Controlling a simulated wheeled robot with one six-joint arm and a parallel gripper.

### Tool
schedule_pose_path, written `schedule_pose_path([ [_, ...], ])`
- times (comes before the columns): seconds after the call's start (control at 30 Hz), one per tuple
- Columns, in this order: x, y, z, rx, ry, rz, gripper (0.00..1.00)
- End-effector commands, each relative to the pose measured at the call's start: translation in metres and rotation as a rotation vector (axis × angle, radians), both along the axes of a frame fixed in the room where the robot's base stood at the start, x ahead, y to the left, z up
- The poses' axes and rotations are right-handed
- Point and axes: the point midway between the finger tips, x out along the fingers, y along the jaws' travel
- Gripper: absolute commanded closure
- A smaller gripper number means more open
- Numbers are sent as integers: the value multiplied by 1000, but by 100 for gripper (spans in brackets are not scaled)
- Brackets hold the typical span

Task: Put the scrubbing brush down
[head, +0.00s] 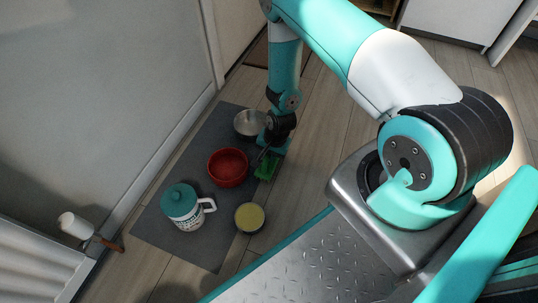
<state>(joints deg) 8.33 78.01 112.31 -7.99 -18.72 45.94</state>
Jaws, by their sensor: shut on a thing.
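The scrubbing brush appears to be the small green thing (266,168) at the right edge of a dark grey mat (204,245). My gripper (264,155) points down over it and is shut on it. The arm's wrist hides part of the brush and the fingertips. The brush is low, close to the mat or floor; I cannot tell whether it touches.
On the mat, a red bowl (228,168) is just left of my gripper and a metal bowl (250,123) is behind it. A teal-lidded jug (183,206) and a yellow-topped round container (249,218) stand nearer. A white-headed, brown-handled object (76,226) lies by the wall.

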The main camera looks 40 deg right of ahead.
Motion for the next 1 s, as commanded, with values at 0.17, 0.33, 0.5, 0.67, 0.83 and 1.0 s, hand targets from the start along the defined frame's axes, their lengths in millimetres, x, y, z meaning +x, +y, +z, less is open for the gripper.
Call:
schedule_pose_path([
  [0.17, 0, 0, -3, 0, 0, 0, 100],
  [0.33, 0, 0, -2, -1, 1, 0, 56],
  [0.5, 0, 0, -2, -1, 1, 0, 56],
  [0.67, -1, 0, 5, -1, 1, 0, 56],
  [0.83, -5, -3, 36, 0, 1, -2, 56],
  [1.0, -11, -7, 75, 0, 0, -1, 56],
])
